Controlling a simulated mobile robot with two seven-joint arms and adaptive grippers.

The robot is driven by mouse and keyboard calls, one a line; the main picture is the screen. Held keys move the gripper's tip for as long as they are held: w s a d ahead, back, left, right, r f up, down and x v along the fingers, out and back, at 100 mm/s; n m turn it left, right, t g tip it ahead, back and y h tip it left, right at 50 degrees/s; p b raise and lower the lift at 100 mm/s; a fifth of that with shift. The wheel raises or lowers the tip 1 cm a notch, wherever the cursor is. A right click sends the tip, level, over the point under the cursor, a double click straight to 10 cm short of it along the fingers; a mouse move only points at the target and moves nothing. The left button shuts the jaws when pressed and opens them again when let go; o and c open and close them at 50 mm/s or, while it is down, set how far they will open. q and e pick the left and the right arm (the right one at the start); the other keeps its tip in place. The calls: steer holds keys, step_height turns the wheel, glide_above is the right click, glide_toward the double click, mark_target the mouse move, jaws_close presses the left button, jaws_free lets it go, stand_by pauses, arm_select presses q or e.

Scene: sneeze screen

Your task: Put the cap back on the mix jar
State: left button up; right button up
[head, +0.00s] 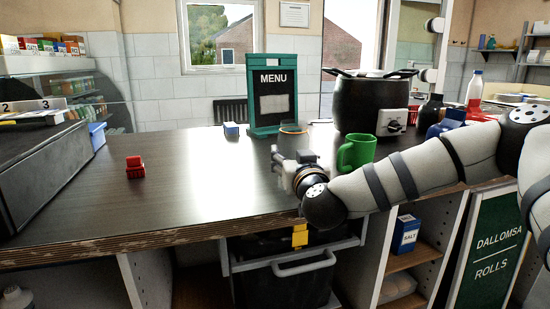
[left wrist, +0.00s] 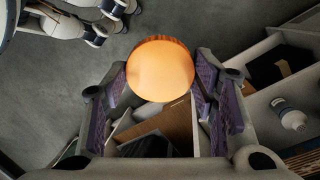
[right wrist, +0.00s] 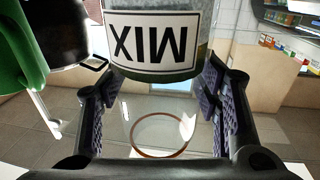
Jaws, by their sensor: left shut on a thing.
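The cap, a round light-orange disc (left wrist: 160,70), is held between the fingertips of my left gripper (left wrist: 160,88), away from the counter. The left gripper is outside the head view. The mix jar is clear glass with a brownish ring (head: 293,127), on the counter behind my right gripper (head: 292,172). In the right wrist view its white MIX label (right wrist: 155,42) appears upside down, and the ring shows below it. My right gripper (right wrist: 160,100) has its fingers spread wide around the jar's picture; contact cannot be made out.
A green mug (head: 357,152) and a black pot (head: 370,103) stand right of the jar. The menu stand (head: 272,95) is behind it. A small red object (head: 135,167) lies left on the dark counter (head: 200,185). Open counter lies between it and the jar.

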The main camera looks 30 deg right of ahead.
steer(key=shift+c, duration=1.2)
steer(key=shift+r, duration=0.1)
arm_select(q)
steer(key=shift+r, duration=0.2)
arm_select(e)
steer(key=shift+r, duration=0.3)
arm_select(q)
steer(key=shift+r, duration=0.35)
arm_select(e)
steer(key=shift+r, duration=0.65)
arm_select(q)
steer(key=r, duration=0.1)
steer(key=r+p, duration=0.2)
steer(key=shift+s+r+t, duration=0.35)
steer(key=shift+t, duration=0.05)
step_height(320, 180, up, 7)
steer(key=s+t+p, duration=0.1)
steer(key=s+p, duration=0.1)
steer(key=shift+t+p, duration=0.3)
steer(key=shift+p, duration=0.05)
arm_select(e)
steer(key=s+d, duration=0.1)
steer(key=s, duration=1.7)
steer(key=shift+d+f, duration=0.25)
steer(key=shift+f, duration=0.05)
